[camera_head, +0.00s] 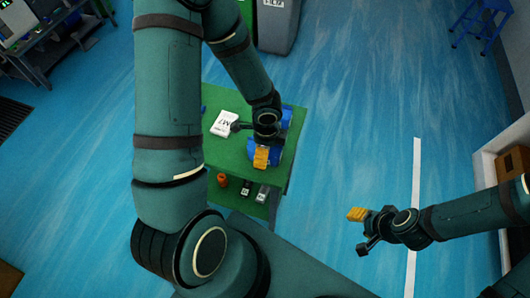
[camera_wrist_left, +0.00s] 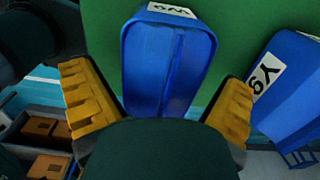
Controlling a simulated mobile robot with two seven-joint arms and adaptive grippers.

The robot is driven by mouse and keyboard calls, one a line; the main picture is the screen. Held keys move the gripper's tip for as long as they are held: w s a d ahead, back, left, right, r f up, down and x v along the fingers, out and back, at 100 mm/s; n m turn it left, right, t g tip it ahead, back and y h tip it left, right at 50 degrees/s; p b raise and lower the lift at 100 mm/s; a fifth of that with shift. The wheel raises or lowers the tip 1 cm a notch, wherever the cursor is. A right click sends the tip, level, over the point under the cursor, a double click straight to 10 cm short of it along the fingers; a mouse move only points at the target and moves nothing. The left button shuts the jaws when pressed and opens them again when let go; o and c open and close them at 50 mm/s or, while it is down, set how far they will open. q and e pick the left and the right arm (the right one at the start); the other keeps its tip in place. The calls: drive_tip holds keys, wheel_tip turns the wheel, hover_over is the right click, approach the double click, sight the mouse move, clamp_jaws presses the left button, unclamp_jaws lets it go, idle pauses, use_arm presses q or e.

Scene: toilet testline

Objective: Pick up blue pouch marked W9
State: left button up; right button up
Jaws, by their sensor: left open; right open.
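A blue pouch (camera_wrist_left: 165,65) stands between the two orange fingers of my open left gripper (camera_wrist_left: 160,103) in the left wrist view. Gaps show on both sides of it. Its white label at the top is foreshortened and hard to read. A second blue pouch (camera_wrist_left: 292,90), whose white label seems to read Y9, lies to the right, outside the fingers. In the head view my left gripper (camera_head: 262,156) is over the green cart, with a blue pouch (camera_head: 251,148) partly hidden beneath it and another (camera_head: 287,116) behind it. My right gripper (camera_head: 362,230) is open and empty above the floor.
The green cart (camera_head: 209,152) also carries a white pouch (camera_head: 223,124) left of my left gripper. Its lower shelf holds a red-orange item (camera_head: 222,180) and small dark and grey items. A grey bin (camera_head: 277,25) stands behind. The floor right of the cart is clear.

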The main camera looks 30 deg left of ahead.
use_arm(q)
drive_tip(key=shift+f, duration=0.5)
drive_tip(key=c, duration=1.3)
drive_tip(key=shift+o, duration=0.2)
drive_tip(key=shift+r, duration=0.1)
